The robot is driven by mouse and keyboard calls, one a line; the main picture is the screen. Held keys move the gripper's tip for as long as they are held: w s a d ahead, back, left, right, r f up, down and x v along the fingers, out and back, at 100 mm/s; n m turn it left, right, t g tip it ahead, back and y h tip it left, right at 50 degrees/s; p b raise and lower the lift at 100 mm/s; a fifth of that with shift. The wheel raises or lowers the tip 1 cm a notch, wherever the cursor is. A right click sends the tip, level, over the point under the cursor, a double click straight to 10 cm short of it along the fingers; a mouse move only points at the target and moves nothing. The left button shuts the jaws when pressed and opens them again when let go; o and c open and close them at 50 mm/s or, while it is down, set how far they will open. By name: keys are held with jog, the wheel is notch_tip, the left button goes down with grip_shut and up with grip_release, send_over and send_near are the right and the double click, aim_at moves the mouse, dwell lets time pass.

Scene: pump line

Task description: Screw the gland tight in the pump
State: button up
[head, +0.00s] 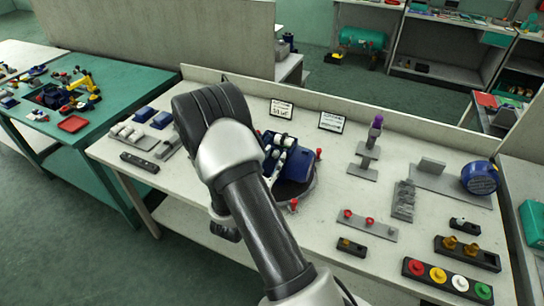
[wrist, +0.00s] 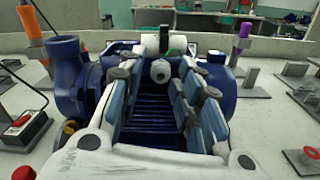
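The blue pump (head: 296,163) stands on the pale bench on a dark round base, partly hidden behind my arm. In the wrist view the pump (wrist: 66,80) fills the middle, with a flanged port at left and a ribbed body. A pale round piece with a dark centre, which looks like the gland (wrist: 160,70), faces me at the pump's middle. My gripper (wrist: 157,72) is open, its blue-padded fingers spread left and right of that piece with visible gaps. In the head view my gripper (head: 276,150) is over the pump. I cannot tell how deep the gland sits.
Red knobs (head: 319,153) stand around the pump base. Two small signs (head: 332,121) stand behind.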

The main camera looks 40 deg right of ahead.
jog(key=shift+n, duration=0.3)
jog(key=shift+r+n+p, duration=0.1)
jog(key=shift+n+p, duration=0.7)
jog(key=shift+n, duration=0.8)
jog(key=shift+c, duration=0.6)
grip_shut()
